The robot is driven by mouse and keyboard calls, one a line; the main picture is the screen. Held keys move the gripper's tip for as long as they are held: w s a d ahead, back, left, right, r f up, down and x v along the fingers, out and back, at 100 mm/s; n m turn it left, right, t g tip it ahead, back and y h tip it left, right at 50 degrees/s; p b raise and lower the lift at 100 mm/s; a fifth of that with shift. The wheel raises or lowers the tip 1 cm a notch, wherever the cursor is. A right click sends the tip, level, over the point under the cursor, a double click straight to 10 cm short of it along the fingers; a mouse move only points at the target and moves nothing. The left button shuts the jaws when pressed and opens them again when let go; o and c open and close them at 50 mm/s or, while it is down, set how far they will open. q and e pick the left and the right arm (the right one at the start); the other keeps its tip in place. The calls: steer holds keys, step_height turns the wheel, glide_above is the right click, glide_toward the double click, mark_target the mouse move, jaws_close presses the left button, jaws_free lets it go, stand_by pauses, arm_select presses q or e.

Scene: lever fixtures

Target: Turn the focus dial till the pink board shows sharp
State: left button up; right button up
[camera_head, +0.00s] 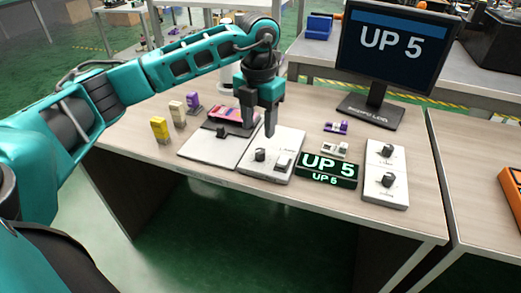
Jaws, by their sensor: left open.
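My left gripper (258,126) points straight down, open and empty, over the back part of a white panel (283,152). A black dial (260,155) on that panel sits just in front of the fingers, apart from them. The pink board (236,115) lies on a white base plate (203,148) left of the gripper, partly covered by it. A second white panel (372,190) at the right carries an upper black dial (387,150) and a lower one (388,180). The labels are too small to tell which is the focus dial. My right gripper is out of view.
A monitor (395,45) and a low black display box (325,171) both read "UP 5". Yellow (159,130), cream (178,114) and purple (193,103) blocks stand at the left. Small purple (336,127) and white (334,149) parts lie behind the box.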

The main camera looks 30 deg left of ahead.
mark_target(259, 151)
arm_select(q)
step_height(259, 151, down, 8)
steer(key=shift+f+b, duration=0.1)
steer(key=shift+b, duration=0.4)
jaws_close()
